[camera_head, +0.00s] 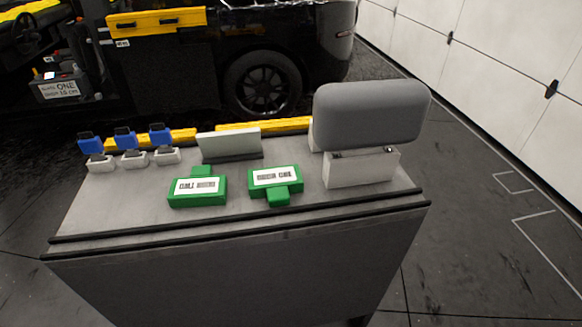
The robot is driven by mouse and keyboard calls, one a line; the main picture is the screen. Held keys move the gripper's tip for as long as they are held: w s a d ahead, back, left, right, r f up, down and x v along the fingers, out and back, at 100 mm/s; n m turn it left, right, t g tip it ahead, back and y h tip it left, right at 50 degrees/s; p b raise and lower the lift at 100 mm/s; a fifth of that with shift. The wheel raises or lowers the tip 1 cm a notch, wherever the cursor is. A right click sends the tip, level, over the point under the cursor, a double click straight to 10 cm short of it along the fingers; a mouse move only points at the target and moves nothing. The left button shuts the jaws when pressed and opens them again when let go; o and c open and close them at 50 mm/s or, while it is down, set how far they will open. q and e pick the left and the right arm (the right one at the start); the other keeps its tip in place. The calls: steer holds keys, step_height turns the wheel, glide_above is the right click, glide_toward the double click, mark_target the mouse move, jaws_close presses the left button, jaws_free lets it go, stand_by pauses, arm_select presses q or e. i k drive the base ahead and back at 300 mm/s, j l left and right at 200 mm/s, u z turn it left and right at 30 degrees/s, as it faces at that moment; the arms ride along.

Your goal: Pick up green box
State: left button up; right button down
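Two green boxes with white printed labels lie on the grey cart top. The left green box (197,199) lies near the front edge, with a green tab on its far side. The right green box (275,188) lies a little farther back, with its green tab toward the front edge. The two boxes are apart, with a small gap of bare cart top between them. Neither of my grippers shows in the head view.
The grey cart (215,270) has raised dark front edges. Several blue-topped pieces (125,141) stand at its back left, a light panel (229,145) behind the boxes, and a large grey pad (371,115) on a white block (362,170) at right. A black car (180,65) stands behind.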

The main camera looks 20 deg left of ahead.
mark_target(275, 184)
steer(key=j+z, duration=0.25)
steer(key=j, duration=0.25)
steer(key=k+j+z, duration=0.2)
steer(key=j, duration=0.25)
steer(key=j+z, duration=0.25)
steer(key=j, duration=0.25)
